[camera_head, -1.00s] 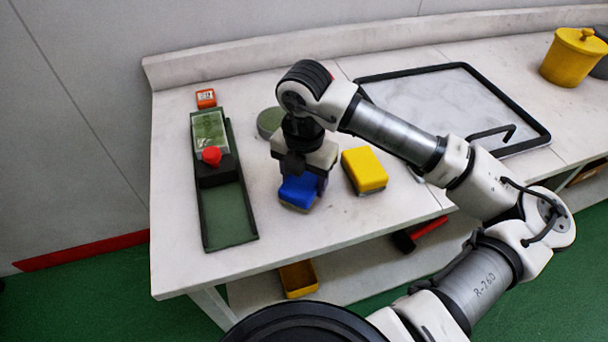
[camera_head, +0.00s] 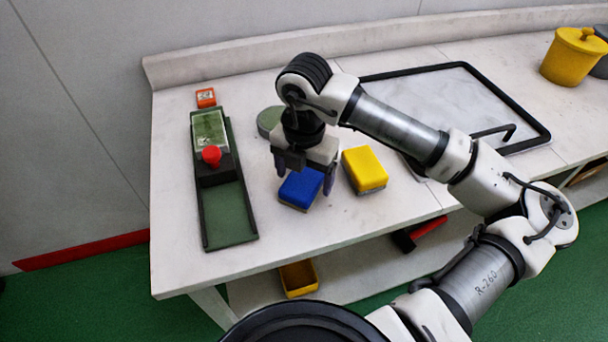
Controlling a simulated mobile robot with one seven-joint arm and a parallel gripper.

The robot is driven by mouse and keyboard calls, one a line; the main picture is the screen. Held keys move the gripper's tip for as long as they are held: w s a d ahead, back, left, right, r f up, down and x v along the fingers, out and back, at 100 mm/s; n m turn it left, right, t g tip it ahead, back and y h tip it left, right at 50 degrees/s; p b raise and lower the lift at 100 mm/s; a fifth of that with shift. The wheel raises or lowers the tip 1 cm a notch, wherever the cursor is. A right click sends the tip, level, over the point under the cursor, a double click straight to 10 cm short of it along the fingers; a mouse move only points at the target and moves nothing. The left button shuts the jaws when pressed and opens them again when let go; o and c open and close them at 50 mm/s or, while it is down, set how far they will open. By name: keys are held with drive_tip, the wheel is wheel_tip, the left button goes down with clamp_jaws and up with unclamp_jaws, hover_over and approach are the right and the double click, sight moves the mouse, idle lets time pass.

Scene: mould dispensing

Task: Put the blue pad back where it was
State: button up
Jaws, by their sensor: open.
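The blue pad (camera_head: 300,189), a blue block with a pale lower layer, lies on the white table (camera_head: 271,252). It is left of a similar yellow pad (camera_head: 364,170), with a narrow gap between them. My gripper (camera_head: 305,181) is open just above and behind the blue pad, with one finger to its left and the other near its right side. The fingers look apart from the pad, and the pad's far edge is partly hidden by the gripper.
A green tray (camera_head: 228,222) with a red-knobbed black block (camera_head: 213,168) lies to the left, an orange box (camera_head: 206,98) behind it. A round green-topped item (camera_head: 268,121) is partly behind my gripper. A black-framed panel (camera_head: 455,95) and yellow pot (camera_head: 573,57) are to the right.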

sight(304, 179)
wheel_tip(304, 179, up, 11)
drive_tip(key=b, duration=0.1)
drive_tip(key=shift+s, duration=0.1)
idle(0.6)
